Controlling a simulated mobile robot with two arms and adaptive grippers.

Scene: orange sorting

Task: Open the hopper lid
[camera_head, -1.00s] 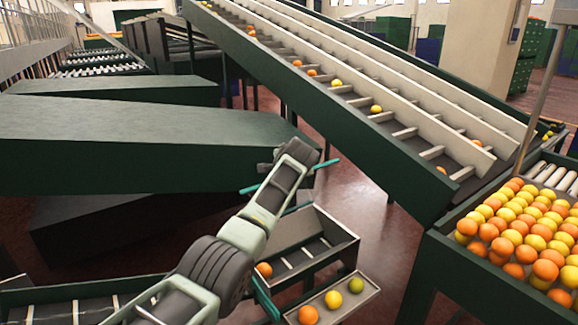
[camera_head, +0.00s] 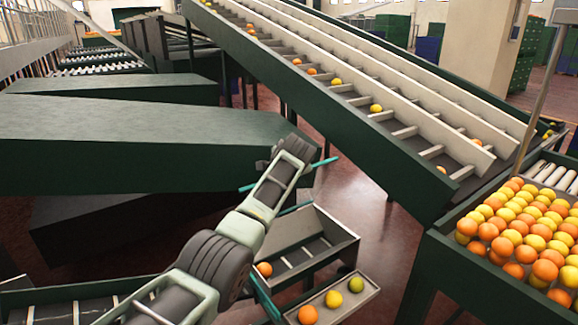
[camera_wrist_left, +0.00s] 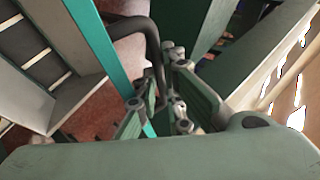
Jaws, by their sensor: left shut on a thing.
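My left arm reaches up from the bottom of the head view. Its wrist (camera_head: 295,155) is beside the front end of a large dark green casing (camera_head: 150,130) and hides the fingers. In the left wrist view, my left gripper (camera_wrist_left: 160,112) is shut on a dark curved handle (camera_wrist_left: 153,45), which runs down between the fingers. A teal bar (camera_wrist_left: 100,50) passes close beside it; teal bar also shows behind the wrist in the head view (camera_head: 327,162). I cannot tell which panel is the hopper lid. My right gripper is not in view.
A grey tray (camera_head: 340,238) and a smaller tray (camera_head: 367,282) with several fruits lie below and right of my arm. A sloping green conveyor (camera_head: 380,165) runs across the middle. A bin full of oranges (camera_head: 440,245) stands at right.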

